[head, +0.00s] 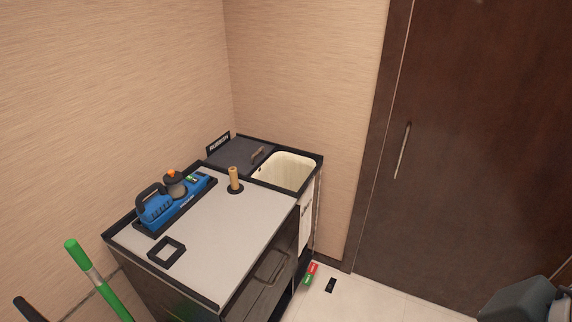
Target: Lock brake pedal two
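A cart (225,225) with a light grey top and black edges stands against the wall in the head view. No other red and green pedal shows; the cart's other lower corners are hidden or out of frame.
A green pole (98,280) stands at left. Tiled floor before the dark door (470,150) is mostly clear.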

